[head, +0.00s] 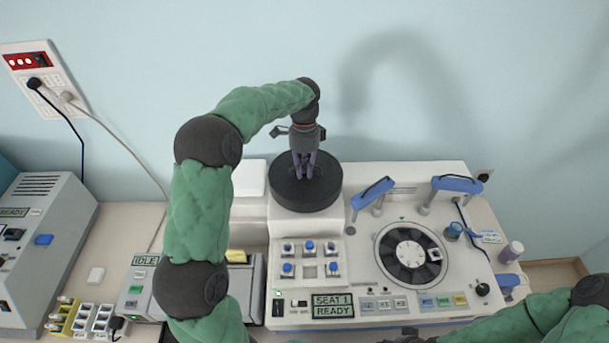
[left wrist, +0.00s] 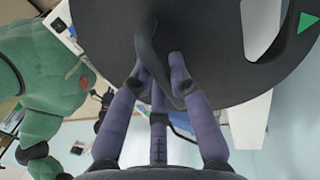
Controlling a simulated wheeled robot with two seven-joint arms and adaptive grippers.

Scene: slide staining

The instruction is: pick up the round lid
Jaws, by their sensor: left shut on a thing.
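The round lid (head: 325,193) is a dark disc at the back left of the white staining machine. In the left wrist view its dark underside or top face (left wrist: 205,30) fills the upper part, with a raised curved handle (left wrist: 150,50) across it. My left gripper (head: 304,174) comes down from above onto the middle of the lid. It also shows in the left wrist view (left wrist: 160,75), its purple fingers closed around the handle. I cannot tell whether the lid rests on the machine or hangs just above it. My right arm enters at bottom right; its fingers are out of view.
The machine (head: 450,311) has a round dark carousel (head: 386,270), blue-handled fixtures (head: 372,192) and a block of blue-capped bottles (head: 309,245) in front of the lid. A white square plate (head: 250,178) lies left of the lid. A grey device (head: 45,240) stands far left.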

